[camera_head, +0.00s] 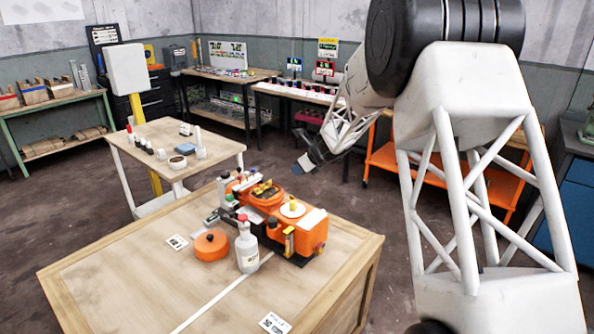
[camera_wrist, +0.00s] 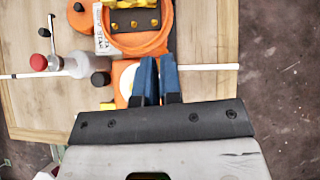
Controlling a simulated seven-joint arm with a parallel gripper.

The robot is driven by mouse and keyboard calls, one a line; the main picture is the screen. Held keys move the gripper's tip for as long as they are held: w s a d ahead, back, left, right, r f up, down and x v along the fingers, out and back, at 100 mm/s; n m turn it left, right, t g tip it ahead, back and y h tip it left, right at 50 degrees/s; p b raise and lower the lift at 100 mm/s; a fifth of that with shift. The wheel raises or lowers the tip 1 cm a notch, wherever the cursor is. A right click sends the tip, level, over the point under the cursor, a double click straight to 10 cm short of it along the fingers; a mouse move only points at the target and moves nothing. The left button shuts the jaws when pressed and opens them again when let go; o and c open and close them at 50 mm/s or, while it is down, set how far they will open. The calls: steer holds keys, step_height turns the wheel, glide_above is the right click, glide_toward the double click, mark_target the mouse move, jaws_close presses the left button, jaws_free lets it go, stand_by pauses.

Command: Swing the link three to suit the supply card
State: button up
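The orange ring inverter unit (camera_head: 266,200) stands on the near wooden table. Its round orange housing (camera_wrist: 150,48) frames a dark terminal plate (camera_wrist: 135,20) with several brass studs. Yellow link pieces (camera_wrist: 130,3) lie at the plate's top edge, cut off by the frame; I cannot tell which is link three. A white label (camera_wrist: 103,32) beside the housing has partly readable text ending in "STAR". My gripper (camera_wrist: 159,62) appears shut and empty, blue fingertips close together, apart from the links.
A white bottle with a red cap (camera_head: 246,246) and an orange round lidded pot (camera_head: 210,245) stand close in front of the unit. A small side table (camera_head: 160,135) holds several small items. The table's left part is clear.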

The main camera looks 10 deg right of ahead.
steer(key=o, duration=0.5)
steer(key=shift+w+a, duration=0.1)
steer(key=shift+a, duration=0.1)
steer(key=shift+w+a+n+g, duration=0.15)
steer(key=shift+a+n+g, duration=0.2)
steer(key=shift+n, duration=0.25)
steer(key=n+g+h, duration=0.5)
steer(key=n+h, duration=0.2)
steer(key=n, duration=1)
glide_above(269, 181)
steer(key=shift+w+f, duration=0.1)
steer(key=shift+w, duration=0.05)
steer(key=shift+f, duration=0.1)
steer(key=shift+f, duration=3.8)
